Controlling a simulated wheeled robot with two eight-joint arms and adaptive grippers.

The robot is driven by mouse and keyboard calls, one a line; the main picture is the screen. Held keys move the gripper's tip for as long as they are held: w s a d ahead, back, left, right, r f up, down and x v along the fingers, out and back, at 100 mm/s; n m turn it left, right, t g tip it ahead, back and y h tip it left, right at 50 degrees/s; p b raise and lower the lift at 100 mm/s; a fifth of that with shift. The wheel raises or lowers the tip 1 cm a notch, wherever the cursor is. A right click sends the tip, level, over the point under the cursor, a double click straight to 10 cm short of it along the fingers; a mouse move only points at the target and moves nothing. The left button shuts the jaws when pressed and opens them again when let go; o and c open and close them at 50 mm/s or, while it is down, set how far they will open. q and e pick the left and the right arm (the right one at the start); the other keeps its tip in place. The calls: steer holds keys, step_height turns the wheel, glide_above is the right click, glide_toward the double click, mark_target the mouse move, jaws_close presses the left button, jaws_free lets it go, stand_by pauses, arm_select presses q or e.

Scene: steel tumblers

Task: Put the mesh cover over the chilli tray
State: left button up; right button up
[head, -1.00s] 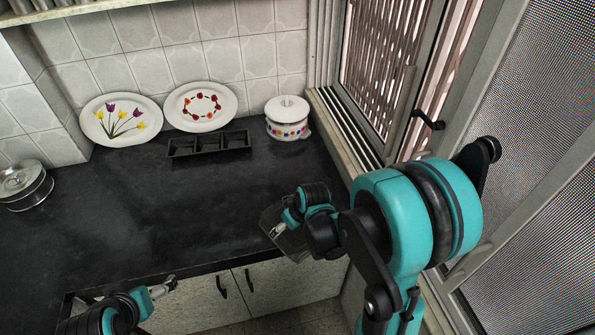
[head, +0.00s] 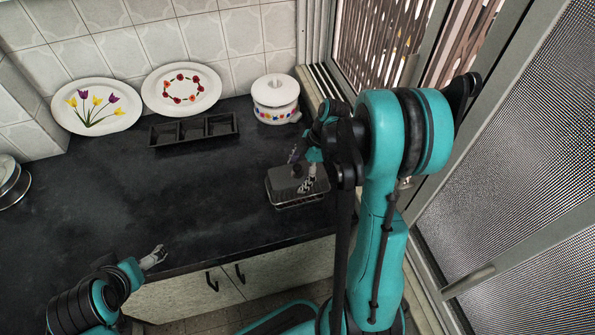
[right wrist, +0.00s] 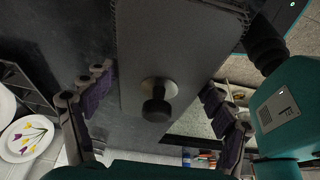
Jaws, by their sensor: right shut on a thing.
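The mesh cover (head: 285,187) is a dark grey box shape in the head view, over the right part of the counter near its front edge. My right gripper (head: 303,180) is shut on it. In the right wrist view the cover (right wrist: 180,45) lies between my fingers (right wrist: 158,100), with a round black knob (right wrist: 157,107) on its top. I cannot tell whether it touches the counter or what is under it. A black tray with three compartments (head: 193,143) stands at the back; I see no chillies in it. My left gripper (head: 153,257) is near the front edge, apart from everything.
Two decorated plates, one with tulips (head: 97,119) and one with a flower ring (head: 182,77), lean on the tiled wall. A white lidded pot (head: 275,115) stands at back right by the window. A steel container (head: 10,184) is at far left. The middle counter (head: 150,200) is clear.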

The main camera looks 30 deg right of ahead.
step_height(320, 180, down, 6)
steer(key=b, duration=0.4)
steer(key=shift+f+b, duration=0.95)
steer(key=shift+b, duration=0.05)
steer(key=shift+f, duration=0.25)
steer(key=o, duration=1.2)
steer(key=shift+r, duration=0.1)
steer(key=v, duration=1.2)
